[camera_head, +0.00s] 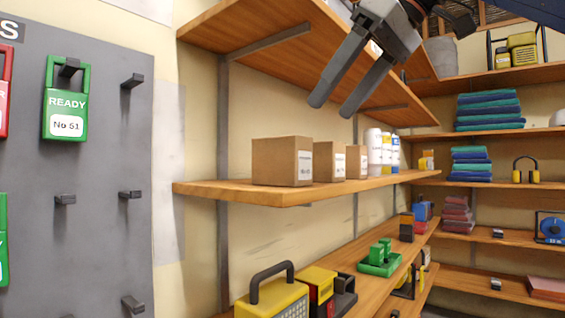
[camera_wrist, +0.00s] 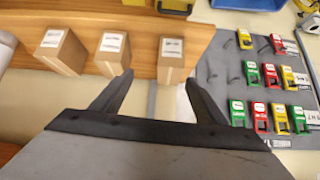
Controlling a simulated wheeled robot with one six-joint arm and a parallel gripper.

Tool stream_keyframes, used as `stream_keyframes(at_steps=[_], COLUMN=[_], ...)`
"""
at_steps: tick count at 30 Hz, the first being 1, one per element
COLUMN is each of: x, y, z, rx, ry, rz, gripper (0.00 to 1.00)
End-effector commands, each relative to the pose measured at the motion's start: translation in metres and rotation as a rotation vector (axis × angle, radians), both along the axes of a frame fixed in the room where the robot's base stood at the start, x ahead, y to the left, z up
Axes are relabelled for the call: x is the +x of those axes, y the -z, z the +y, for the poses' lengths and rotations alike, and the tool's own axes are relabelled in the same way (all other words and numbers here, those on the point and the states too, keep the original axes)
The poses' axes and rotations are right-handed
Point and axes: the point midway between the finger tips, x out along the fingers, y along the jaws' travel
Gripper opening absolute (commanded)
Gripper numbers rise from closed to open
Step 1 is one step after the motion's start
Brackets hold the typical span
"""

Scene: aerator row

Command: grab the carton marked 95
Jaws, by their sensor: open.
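Three brown cartons stand in a row on the middle wooden shelf: the near one (camera_head: 275,160), the middle one (camera_head: 325,162) and the far one (camera_head: 354,163). Each has a white label, too small to read, so I cannot tell which is marked 95. The wrist view shows three cartons at the shelf edge: left (camera_wrist: 62,52), middle (camera_wrist: 113,55) and right (camera_wrist: 171,60). My gripper (camera_head: 333,106) is open and empty, above and apart from the cartons. In the wrist view its fingers (camera_wrist: 158,80) point towards the right carton.
The middle shelf (camera_head: 245,193) also holds white bottles (camera_head: 375,150) beyond the cartons. An upper shelf (camera_head: 245,30) overhangs it close to my gripper. A lower shelf holds a yellow toolbox (camera_head: 272,300). A grey board (camera_head: 100,150) with hooks and padlock tags (camera_head: 66,98) is at left.

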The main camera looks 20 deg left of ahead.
Motion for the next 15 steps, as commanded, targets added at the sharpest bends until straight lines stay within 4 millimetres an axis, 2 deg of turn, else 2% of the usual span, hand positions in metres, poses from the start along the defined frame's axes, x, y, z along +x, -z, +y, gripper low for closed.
stream_keyframes(at_steps=[3,7,11,15], x=[-0.01,-0.015,-0.012,-0.006], y=[-0.016,-0.021,-0.011,0.007], z=[0.013,0.019,0.029,0.046], rx=[0.007,0.01,0.01,0.009], ry=[-0.056,-0.083,-0.088,-0.088], rz=[-0.02,-0.029,-0.029,-0.027], gripper=[0.67,0.67,0.67,0.67])
